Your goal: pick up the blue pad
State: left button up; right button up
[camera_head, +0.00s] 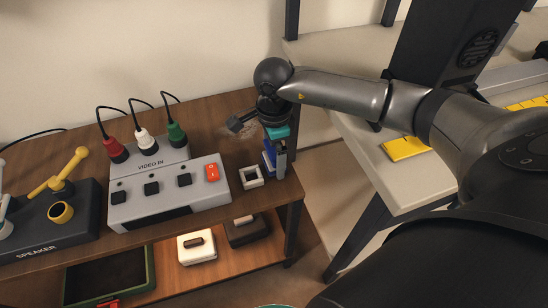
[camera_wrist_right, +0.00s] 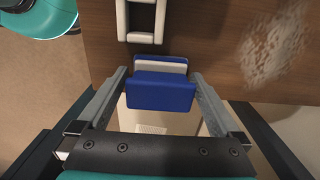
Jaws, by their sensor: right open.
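The blue pad (camera_wrist_right: 160,95) shows in the right wrist view as a blue block with a pale grey layer. It stands near the right end of the wooden table. It also shows in the head view (camera_head: 267,159), partly hidden by my right gripper (camera_head: 274,162). My right gripper (camera_wrist_right: 160,75) is open, pointing down, with one finger on each side of the pad. I cannot tell whether the fingers touch it. My left gripper is in neither view.
A white square frame (camera_head: 251,177) lies left of the pad, close by. A grey VIDEO IN box (camera_head: 170,192) and a dark SPEAKER box (camera_head: 52,222) stand further left. A shelf below holds a white block (camera_head: 197,247) and a green-rimmed tray (camera_head: 151,270). A pale table (camera_head: 385,180) stands at right.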

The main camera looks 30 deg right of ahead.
jog(key=c, duration=1.1)
jog(key=shift+r, duration=0.2)
jog(key=shift+c, duration=0.2)
jog(key=shift+r, duration=0.25)
notch_tip(320, 180, up, 9)
jog(key=p, duration=0.3)
jog(key=shift+p, duration=0.4)
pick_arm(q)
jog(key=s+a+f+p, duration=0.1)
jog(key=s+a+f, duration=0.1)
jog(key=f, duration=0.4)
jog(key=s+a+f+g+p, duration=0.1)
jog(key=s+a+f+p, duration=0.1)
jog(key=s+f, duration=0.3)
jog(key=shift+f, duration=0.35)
pick_arm(e)
notch_tip(320, 180, up, 10)
jog(key=shift+r, duration=0.1)
